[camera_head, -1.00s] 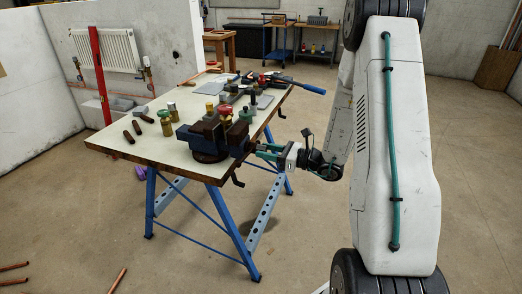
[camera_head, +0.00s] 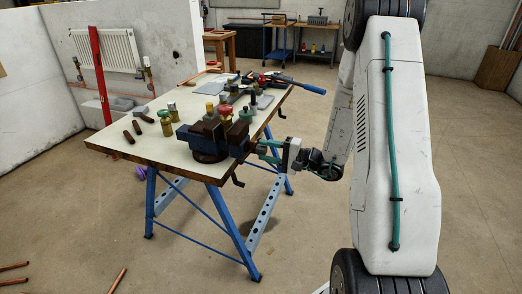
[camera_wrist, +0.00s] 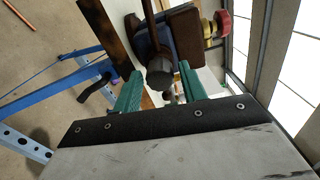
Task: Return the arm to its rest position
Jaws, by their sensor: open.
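My gripper (camera_head: 267,150) is at the near right edge of the workbench, beside the vise (camera_head: 212,138), with its green fingers pointing left. In the wrist view my gripper (camera_wrist: 160,88) is open, with its two green fingers apart. The end of a dark round bar on the vise (camera_wrist: 160,75) shows between or just beyond the fingertips. I cannot tell whether the fingers touch it. My arm reaches down from the right of the head view.
The workbench (camera_head: 115,148) has blue folding legs and holds several brass valves, dark fittings and a red-and-blue tool (camera_head: 265,79). A radiator (camera_head: 107,50) and a red level (camera_head: 99,75) are at the left wall.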

